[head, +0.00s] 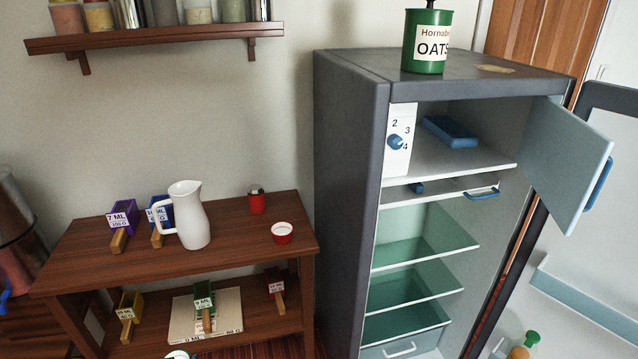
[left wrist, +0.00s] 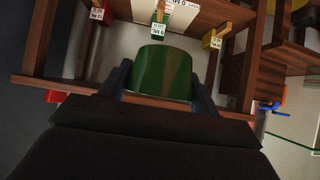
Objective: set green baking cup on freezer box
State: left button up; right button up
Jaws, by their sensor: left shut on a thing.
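The green baking cup (left wrist: 162,74) is between the fingers of my left gripper (left wrist: 160,88) in the left wrist view, which is shut on it in front of the wooden table. A pale round rim (head: 177,355), cut off by the bottom edge of the head view, appears to be this cup. The freezer box (head: 445,163) is the top compartment of the grey fridge. Its small door (head: 575,165) stands open, and a blue tray (head: 450,131) lies inside. My right gripper is in neither view.
The fridge (head: 350,190) has its large door swung open on the right. A green oats canister (head: 427,45) stands on top. The wooden table (head: 120,262) holds a white pitcher (head: 190,215), a red baking cup (head: 282,233) and several labelled scoops. A wall shelf (head: 155,39) holds jars.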

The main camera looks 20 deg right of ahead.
aim_at(456, 156)
jog(key=k+l, duration=0.1)
jog(key=l, duration=0.8)
jog(key=k+l, duration=0.15)
jog(key=l, duration=0.35)
jog(key=k+l, duration=0.1)
jog(key=l, duration=0.35)
